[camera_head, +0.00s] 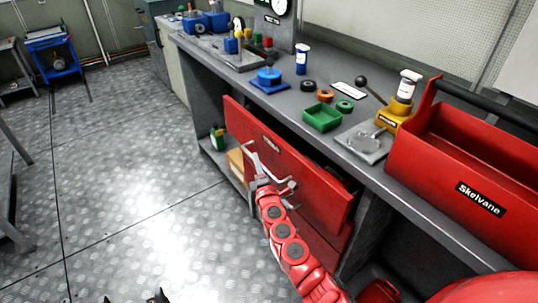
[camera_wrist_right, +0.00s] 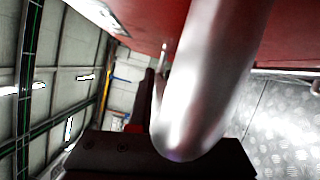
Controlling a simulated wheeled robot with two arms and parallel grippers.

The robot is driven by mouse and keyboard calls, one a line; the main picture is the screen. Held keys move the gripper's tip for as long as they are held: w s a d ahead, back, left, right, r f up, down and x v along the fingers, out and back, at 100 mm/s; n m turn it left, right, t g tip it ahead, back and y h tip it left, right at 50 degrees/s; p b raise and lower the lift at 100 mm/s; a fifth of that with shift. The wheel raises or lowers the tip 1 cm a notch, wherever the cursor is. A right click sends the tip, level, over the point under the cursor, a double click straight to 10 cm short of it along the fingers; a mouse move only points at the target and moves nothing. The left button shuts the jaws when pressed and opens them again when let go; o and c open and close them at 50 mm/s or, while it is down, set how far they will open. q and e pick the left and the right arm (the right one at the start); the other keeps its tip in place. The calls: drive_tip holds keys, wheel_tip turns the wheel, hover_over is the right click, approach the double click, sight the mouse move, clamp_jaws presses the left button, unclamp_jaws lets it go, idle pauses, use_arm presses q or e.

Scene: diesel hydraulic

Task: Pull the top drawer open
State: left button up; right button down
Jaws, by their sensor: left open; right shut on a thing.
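The top drawer (camera_head: 315,190) is a wide red front under the grey workbench. It stands out from the bench, with a dark gap behind its upper edge, so it is partly open. My right gripper (camera_head: 268,178) is at the silver bar handle on the drawer's front, shut on it. In the right wrist view the handle (camera_wrist_right: 205,90) is a thick shiny bar close to the camera, in front of the red drawer face. The arm hides part of the handle in the head view. My left gripper (camera_head: 133,298) shows only dark tips at the bottom edge, open, far from the drawer.
The workbench top (camera_head: 225,75) carries a green tray (camera_head: 322,119), a blue-capped bottle (camera_head: 302,60) and a yellow device (camera_head: 393,118). A large red toolbox (camera_head: 450,150) stands at the right. The metal floor (camera_head: 130,190) left of the drawer is clear.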

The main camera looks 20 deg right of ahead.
drive_tip(key=s+a+b, duration=0.1)
drive_tip(key=s+a, duration=0.2)
drive_tip(key=a, duration=0.5)
drive_tip(key=s+a+b, duration=0.1)
drive_tip(key=s+a, duration=0.2)
drive_tip(key=a, duration=0.5)
drive_tip(key=shift+a, duration=0.3)
drive_tip(key=c, duration=0.8)
unclamp_jaws()
drive_tip(key=shift+f, duration=0.1)
drive_tip(key=shift+c, duration=0.2)
drive_tip(key=shift+s, duration=0.1)
drive_tip(key=s+f, duration=0.1)
drive_tip(key=s, duration=1.6)
drive_tip(key=shift+a+b, duration=0.3)
drive_tip(key=shift+b, duration=0.15)
drive_tip(key=shift+s+f, duration=0.1)
drive_tip(key=shift+f, duration=0.05)
